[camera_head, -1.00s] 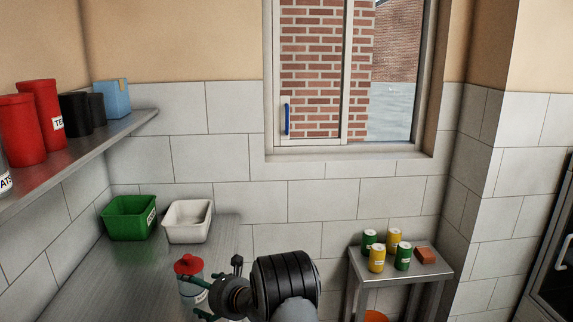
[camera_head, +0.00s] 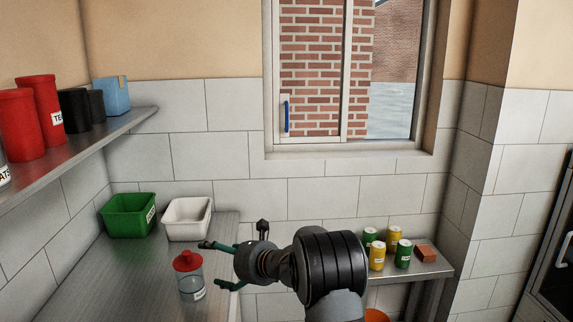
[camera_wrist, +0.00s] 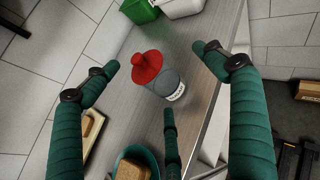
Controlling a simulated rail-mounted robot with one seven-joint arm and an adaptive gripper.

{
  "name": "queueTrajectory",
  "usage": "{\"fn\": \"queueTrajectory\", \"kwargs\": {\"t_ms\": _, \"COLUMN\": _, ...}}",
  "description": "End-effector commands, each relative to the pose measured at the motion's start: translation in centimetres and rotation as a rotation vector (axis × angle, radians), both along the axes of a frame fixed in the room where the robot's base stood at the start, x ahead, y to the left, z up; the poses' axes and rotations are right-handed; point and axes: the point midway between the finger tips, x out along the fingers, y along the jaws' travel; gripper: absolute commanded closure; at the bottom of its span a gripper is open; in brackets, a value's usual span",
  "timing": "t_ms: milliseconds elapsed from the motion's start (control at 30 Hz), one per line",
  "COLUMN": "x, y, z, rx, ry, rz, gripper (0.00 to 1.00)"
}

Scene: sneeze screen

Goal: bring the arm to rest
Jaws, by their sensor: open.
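My gripper (camera_head: 214,266) has its green fingers spread, with nothing between them. It is just right of a clear jar with a red lid (camera_head: 190,277), which stands upright on the metal counter (camera_head: 125,285). A gap shows between the fingers and the jar. In the wrist view the jar (camera_wrist: 166,84) lies beyond the spread fingers, its red knobbed lid towards the camera.
A green bin (camera_head: 128,216) and a white bin (camera_head: 187,219) stand at the counter's back. A shelf (camera_head: 75,150) with canisters overhangs the left. A side table (camera_head: 430,270) with several cans and a reddish block stands right, partly behind my arm.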

Motion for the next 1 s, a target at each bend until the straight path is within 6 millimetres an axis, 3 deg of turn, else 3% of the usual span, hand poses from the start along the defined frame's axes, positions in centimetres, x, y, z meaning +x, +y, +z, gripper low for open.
{"fn": "queueTrajectory", "kwargs": {"t_ms": 67, "x": -0.1, "y": -1.7, "z": 1.0, "rx": 0.001, "ry": -0.004, "rz": -0.003, "gripper": 0.15}}
{"fn": "queueTrajectory", "kwargs": {"t_ms": 533, "x": -0.3, "y": -11.0, "z": -2.9, "rx": 0.006, "ry": 0.009, "rz": -0.002, "gripper": 0.15}}
{"fn": "queueTrajectory", "kwargs": {"t_ms": 1000, "x": -3.4, "y": -20.0, "z": -6.5, "rx": 0.012, "ry": 0.014, "rz": 0.017, "gripper": 0.15}}
